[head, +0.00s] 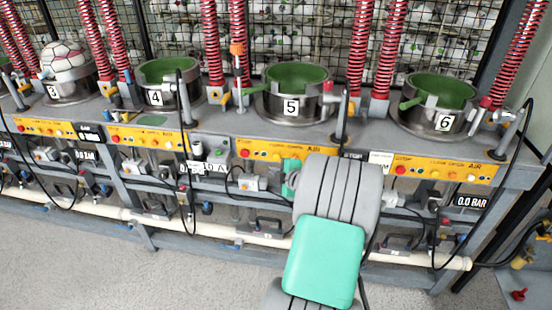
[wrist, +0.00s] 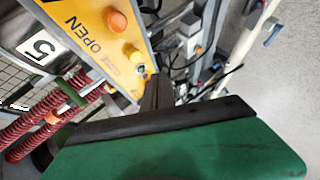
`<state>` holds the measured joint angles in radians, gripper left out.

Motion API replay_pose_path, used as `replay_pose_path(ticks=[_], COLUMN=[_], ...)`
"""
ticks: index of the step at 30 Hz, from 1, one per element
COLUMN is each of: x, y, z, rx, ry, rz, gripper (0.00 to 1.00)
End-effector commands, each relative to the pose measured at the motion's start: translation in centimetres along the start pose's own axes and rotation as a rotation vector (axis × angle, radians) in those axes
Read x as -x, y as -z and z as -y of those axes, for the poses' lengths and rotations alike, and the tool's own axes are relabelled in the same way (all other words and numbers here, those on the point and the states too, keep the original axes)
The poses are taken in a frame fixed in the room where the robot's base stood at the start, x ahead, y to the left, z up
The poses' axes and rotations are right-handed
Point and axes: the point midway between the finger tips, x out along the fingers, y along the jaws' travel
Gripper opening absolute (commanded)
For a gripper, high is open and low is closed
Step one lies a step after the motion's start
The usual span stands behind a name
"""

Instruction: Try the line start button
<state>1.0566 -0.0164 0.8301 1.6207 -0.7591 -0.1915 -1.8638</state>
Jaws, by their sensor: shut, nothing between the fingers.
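Yellow button panels run along the front of the press bench. The panel (head: 285,151) under station 5 is partly behind my arm. In the wrist view the panel (wrist: 92,28) is close, with the word OPEN, an orange button (wrist: 116,21), another orange button (wrist: 131,52) and a small green button (wrist: 141,70). No label reading line start is legible, so I cannot tell which button it is. My gripper (wrist: 155,92) is shut and empty, its dark fingers pointing toward the panel's end. In the head view my arm hides most of it. Contact with a button cannot be told.
Green-lined pots stand on the bench (head: 221,122), including station 5 (head: 290,95) and station 6 (head: 435,100). A ball (head: 63,60) sits at the left pot. Red coiled hoses (head: 362,45) and dark upright rods (head: 343,118) rise nearby. The floor (head: 90,255) in front is clear.

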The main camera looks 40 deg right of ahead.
Motion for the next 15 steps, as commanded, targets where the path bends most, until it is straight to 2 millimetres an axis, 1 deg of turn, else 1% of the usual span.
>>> replay_pose_path(ticks=[3,6,10,15], x=[-1.4,-2.0,-2.3,-2.2], y=[-1.0,-1.4,-1.7,-1.6], z=[-0.3,-0.9,-1.4,-1.6], rx=[0.002,0.001,0.000,-0.001], ry=[-0.001,0.000,0.000,0.001], rz=[-0.001,0.000,0.001,0.000], gripper=[0.00,0.00,0.00,0.00])
